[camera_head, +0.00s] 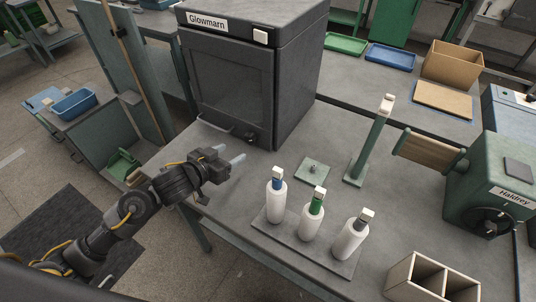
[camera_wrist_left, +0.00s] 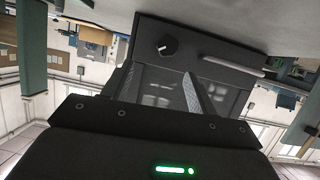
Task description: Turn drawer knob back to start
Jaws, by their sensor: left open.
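The dark Glowmarn cabinet (camera_head: 232,85) stands on the grey table with its front towards me. In the wrist view a round black knob (camera_wrist_left: 168,46) with a pale pointer mark sits on its dark front, beside a light bar handle (camera_wrist_left: 222,62). In the head view the knob (camera_head: 251,136) is small and dark, low on the cabinet's front. My left gripper (camera_head: 232,156) is open and empty in front of the cabinet's lower edge, apart from the knob. Its two fingers also show in the wrist view (camera_wrist_left: 162,88). My right gripper is not in view.
Three white bottles (camera_head: 311,225) with coloured necks stand on a grey board right of my left gripper. A small green plate (camera_head: 312,171) and a green post (camera_head: 370,145) stand behind them. The green Haldrey machine (camera_head: 490,185) and a divided wooden box (camera_head: 430,280) are at right.

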